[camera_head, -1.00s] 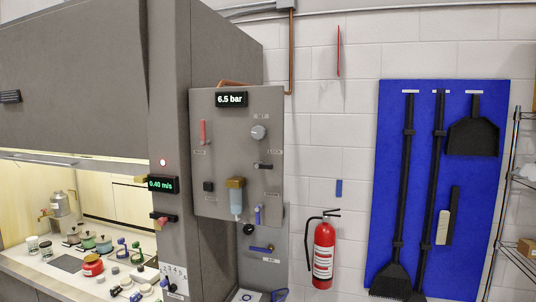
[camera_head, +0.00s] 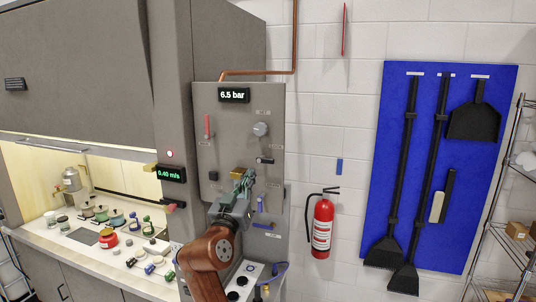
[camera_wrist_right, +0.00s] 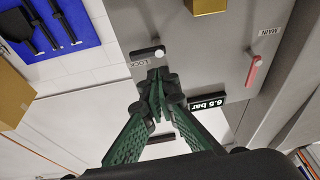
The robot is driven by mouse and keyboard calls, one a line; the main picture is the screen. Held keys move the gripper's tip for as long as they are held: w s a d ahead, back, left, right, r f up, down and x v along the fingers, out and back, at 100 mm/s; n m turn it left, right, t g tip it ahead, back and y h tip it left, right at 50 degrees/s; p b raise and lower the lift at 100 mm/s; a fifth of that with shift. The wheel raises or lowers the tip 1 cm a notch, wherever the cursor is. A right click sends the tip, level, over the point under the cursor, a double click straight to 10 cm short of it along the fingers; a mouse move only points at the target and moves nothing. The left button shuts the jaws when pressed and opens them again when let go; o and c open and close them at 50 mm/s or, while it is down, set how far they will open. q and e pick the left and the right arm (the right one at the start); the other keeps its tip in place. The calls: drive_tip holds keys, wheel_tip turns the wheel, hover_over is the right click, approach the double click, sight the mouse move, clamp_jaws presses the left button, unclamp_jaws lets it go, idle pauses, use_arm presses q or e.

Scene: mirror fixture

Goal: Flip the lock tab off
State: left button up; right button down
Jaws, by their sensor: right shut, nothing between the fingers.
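The lock tab (camera_head: 265,160) is a short black bar with a pale round pivot at its left end, on the right half of the grey panel (camera_head: 225,130). It lies roughly level. In the wrist view, the tab (camera_wrist_right: 144,55) is beside a label reading LOCK. My right gripper (camera_head: 247,176) is in front of the panel, just below and left of the tab in the head view. Its green fingers (camera_wrist_right: 155,72) are shut and empty, with tips close to the tab in the picture; I cannot tell if they touch. My left gripper is out of view.
A red lever (camera_head: 207,126), a grey round knob (camera_head: 261,129), a 6.5 bar display (camera_head: 234,95) and a blue lever (camera_head: 260,203) are on the panel. A brass block (camera_wrist_right: 206,5) is near the gripper. A fire extinguisher (camera_head: 322,228) hangs to the right.

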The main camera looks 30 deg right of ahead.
drive_tip(key=shift+m+g+h, duration=0.4)
drive_tip(key=shift+m+h, duration=0.2)
drive_tip(key=shift+m, duration=0.3)
drive_tip(key=s+r, duration=0.3)
drive_tip(key=r, duration=0.1)
drive_tip(key=shift+s+d+r, duration=0.1)
drive_tip(key=shift+d, duration=0.15)
wheel_tip(320, 180, up, 4)
drive_tip(key=f+p, duration=0.1)
drive_tip(key=p, duration=0.4)
hover_over(267, 159)
drive_tip(key=s, duration=0.2)
drive_tip(key=shift+w+a+f+p, duration=0.1)
drive_tip(key=shift+a+f+p, duration=0.1)
drive_tip(key=shift+f, duration=0.45)
drive_tip(key=shift+a+f+p, duration=0.15)
drive_tip(key=shift+f+p, duration=0.05)
drive_tip(key=shift+f, duration=0.4)
drive_tip(key=shift+w+a+f+p, duration=0.1)
drive_tip(key=shift+a+f+p, duration=0.1)
drive_tip(key=shift+f, duration=0.45)
drive_tip(key=shift+s, duration=0.1)
